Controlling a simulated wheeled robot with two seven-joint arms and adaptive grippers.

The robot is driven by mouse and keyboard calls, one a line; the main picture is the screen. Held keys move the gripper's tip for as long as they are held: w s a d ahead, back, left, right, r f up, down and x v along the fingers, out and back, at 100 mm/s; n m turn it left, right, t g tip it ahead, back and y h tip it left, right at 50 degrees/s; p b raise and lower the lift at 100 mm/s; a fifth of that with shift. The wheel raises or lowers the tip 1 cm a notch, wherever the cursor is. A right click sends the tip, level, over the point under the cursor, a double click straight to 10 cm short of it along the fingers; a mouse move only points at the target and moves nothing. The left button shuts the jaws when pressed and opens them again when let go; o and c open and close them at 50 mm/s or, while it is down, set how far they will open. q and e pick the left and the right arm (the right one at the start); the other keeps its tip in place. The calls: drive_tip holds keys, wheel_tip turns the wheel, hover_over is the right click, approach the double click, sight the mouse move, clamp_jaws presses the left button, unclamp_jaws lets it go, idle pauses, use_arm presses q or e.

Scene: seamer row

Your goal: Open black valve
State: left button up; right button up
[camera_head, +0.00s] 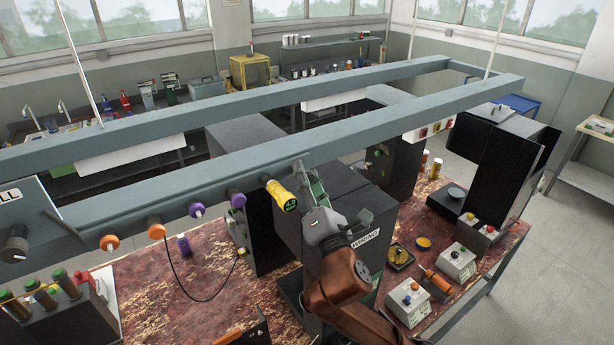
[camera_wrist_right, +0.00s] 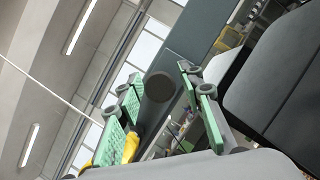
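My right gripper (camera_head: 309,184) has green finger pads and is at the near beam, just right of a yellow connector (camera_head: 281,196). In the right wrist view the two fingers of this gripper (camera_wrist_right: 160,95) stand apart. A dark round knob (camera_wrist_right: 160,86), which looks like the black valve, shows in the gap between them. I cannot tell whether the fingers touch it. The yellow connector also shows behind the left finger (camera_wrist_right: 131,147). In the head view the gripper hides this knob. Another black knob (camera_head: 15,246) is on a grey panel at the far left. My left gripper is not in view.
The grey near beam (camera_head: 150,190) carries purple connectors (camera_head: 237,199) and orange ones (camera_head: 156,231). Dark boxes (camera_head: 262,220) stand below it. Grey button boxes (camera_head: 457,262) and an orange-handled tool (camera_head: 436,280) are on the worn red table (camera_head: 150,290).

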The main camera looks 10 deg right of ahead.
drive_tip(key=shift+o, duration=0.6)
drive_tip(key=v, duration=0.7)
drive_tip(key=shift+s, duration=0.25)
drive_tip(key=shift+f, duration=0.1)
